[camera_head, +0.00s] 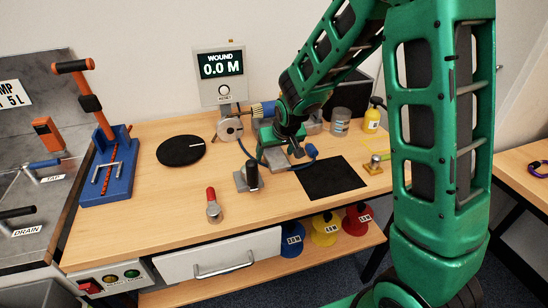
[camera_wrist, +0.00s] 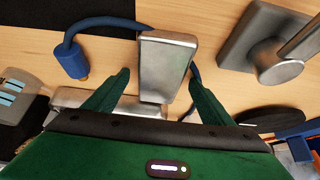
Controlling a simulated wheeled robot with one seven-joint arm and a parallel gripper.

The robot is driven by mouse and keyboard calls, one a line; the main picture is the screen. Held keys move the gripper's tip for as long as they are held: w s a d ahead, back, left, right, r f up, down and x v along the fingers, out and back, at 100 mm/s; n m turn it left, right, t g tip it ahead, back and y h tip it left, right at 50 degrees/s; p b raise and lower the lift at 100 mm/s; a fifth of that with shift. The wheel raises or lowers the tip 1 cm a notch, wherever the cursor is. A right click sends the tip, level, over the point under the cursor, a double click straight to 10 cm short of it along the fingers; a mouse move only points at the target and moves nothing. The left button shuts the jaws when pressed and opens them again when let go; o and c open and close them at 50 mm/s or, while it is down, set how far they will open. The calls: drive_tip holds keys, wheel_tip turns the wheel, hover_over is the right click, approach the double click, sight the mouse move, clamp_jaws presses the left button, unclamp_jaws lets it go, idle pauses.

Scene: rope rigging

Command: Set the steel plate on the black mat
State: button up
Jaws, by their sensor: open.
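My gripper (camera_head: 292,150) is open over the middle of the bench, just left of the black mat (camera_head: 333,180). In the wrist view, its green fingers (camera_wrist: 160,82) stand on either side of a silver metal piece (camera_wrist: 166,62), which looks like the steel plate. The fingers look apart from it. A flat silver bar (camera_wrist: 100,101) lies below it, partly hidden by a finger; I cannot tell whether the two are joined. The mat lies flat and bare. Its dark edge also shows at the top left of the wrist view (camera_wrist: 30,18).
A blue rope end with a brass tip (camera_wrist: 72,58) lies beside the silver piece. A steel block with a black post (camera_head: 248,178) stands left of the mat, with a red-handled tool (camera_head: 212,207) nearer the front. A brass-topped fitting (camera_head: 374,164) sits by the mat's right corner.

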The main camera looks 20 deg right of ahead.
drive_tip(key=shift+r, duration=0.1)
clamp_jaws()
